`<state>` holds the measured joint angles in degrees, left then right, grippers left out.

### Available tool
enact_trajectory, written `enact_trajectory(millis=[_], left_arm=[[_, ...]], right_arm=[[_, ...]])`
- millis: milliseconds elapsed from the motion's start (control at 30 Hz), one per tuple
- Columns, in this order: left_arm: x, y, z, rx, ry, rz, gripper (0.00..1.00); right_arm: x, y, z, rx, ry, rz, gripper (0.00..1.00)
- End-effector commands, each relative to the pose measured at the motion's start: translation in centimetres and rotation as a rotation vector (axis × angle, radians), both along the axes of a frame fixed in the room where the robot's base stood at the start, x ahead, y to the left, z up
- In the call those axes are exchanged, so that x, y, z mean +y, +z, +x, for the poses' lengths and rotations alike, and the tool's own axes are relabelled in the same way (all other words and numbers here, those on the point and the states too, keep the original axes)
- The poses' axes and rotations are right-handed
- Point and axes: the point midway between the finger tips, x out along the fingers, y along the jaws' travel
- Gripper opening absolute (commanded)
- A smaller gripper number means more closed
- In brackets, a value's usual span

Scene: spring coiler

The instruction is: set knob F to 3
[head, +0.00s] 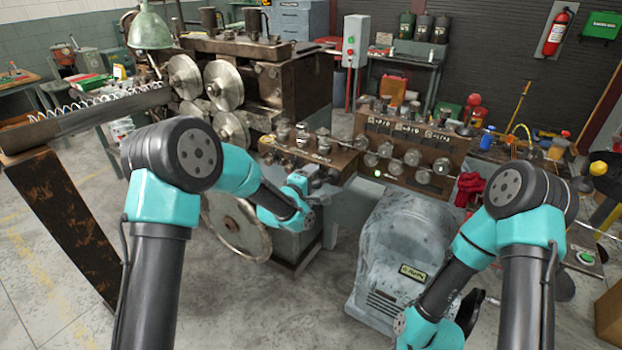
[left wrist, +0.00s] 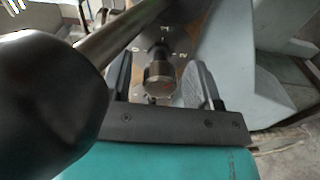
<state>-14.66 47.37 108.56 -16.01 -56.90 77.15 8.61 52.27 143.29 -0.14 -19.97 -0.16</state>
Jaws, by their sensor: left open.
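The fingers are apart, with gaps visible beside the knob. In the head view my left gripper (head: 320,178) is at the brown knob plate (head: 335,160) by the machine's front. My right arm is at lower right; its gripper's jaws cannot be made out.
A brown control box (head: 440,150) with several metal knobs and a green light stands right of the knob plate. A grey motor housing (head: 400,255) stands in front. Large rollers (head: 223,85) and a disc (head: 237,228) are at left. A dark rod crosses the left wrist view.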

Motion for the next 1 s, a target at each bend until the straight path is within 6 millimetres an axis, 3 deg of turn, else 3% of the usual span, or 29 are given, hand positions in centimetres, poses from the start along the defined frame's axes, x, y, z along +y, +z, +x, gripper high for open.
enact_trajectory(millis=[367,1000], left_arm=[[1.2,0.0,-1.9,0.001,0.001,0.000,0.57],[7.1,0.0,-12.3,0.002,0.002,0.000,0.57]], right_arm=[[0.0,0.0,0.0,0.000,0.000,0.000,0.43],[0.0,0.0,0.0,0.000,0.000,0.000,0.43]])
